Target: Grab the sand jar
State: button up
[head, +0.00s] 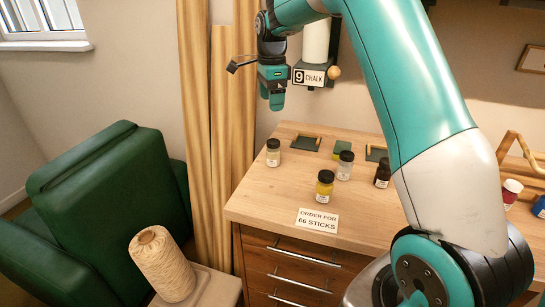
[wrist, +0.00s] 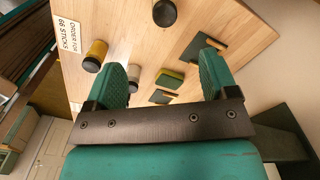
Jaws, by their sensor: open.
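The sand jar (head: 273,153), a small clear jar of pale sand-coloured pigment with a dark lid, stands upright near the left edge of the wooden table (head: 262,195). My gripper (head: 275,101) hangs apart from it, above it in the head picture, fingers pointing down. In the wrist view my gripper (wrist: 162,76) has its two green fingers spread wide with no jar held between them.
A yellow jar (head: 325,187), a grey jar (head: 345,166) and a black jar (head: 382,174) stand to the right of the sand jar. Small dark holders (head: 305,143) lie behind. A card (head: 317,220) lies in front. Wooden planks (head: 222,130) stand beside the table's left side.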

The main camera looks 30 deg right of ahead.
notch_tip(320, 180, down, 2)
jog(key=d+m, duration=0.1)
jog(key=p, duration=0.3)
send_near(273, 151)
jog(key=f, duration=0.2)
jog(key=w+d+f, duration=0.1)
jog(key=f, duration=0.2)
jog(key=shift+w+d+f, duration=0.2)
jog(key=shift+w+f, duration=0.1)
jog(key=shift+w, duration=0.05)
jog(key=shift+s+a+f+p, duration=0.1)
jog(key=shift+f+p, duration=0.8)
jog(key=shift+f, duration=1.85)
jog(key=c, duration=1)
jog(key=shift+c, duration=0.2)
jog(key=shift+r, duration=0.1)
